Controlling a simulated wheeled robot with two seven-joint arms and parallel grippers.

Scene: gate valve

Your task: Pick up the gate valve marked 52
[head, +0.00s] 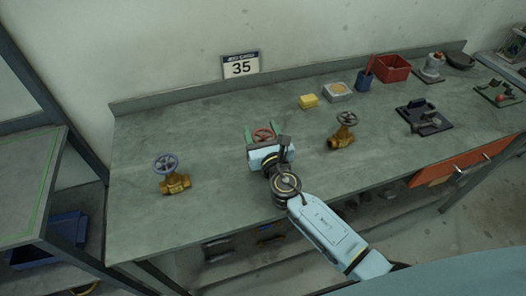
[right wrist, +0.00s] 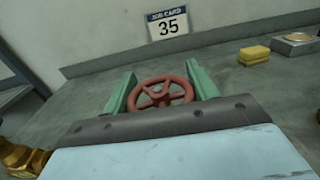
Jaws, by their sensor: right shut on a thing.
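A valve with a red handwheel (head: 263,136) is between the green fingers of my right gripper (head: 261,130); the wheel also shows in the right wrist view (right wrist: 161,92). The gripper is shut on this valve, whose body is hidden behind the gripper. A brass valve with a blue-grey handwheel (head: 172,178) stands on the bench to the left. Another brass valve with a dark handwheel (head: 342,132) stands to the right. I can read no number on any valve. My left gripper is not in view.
A job card (head: 240,66) reading 35 stands at the bench's back edge. A yellow block (head: 308,101), a grey tray (head: 338,92), a blue cup (head: 364,82) and a red bin (head: 393,68) are at the back right. The bench (head: 220,215) is clear in front.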

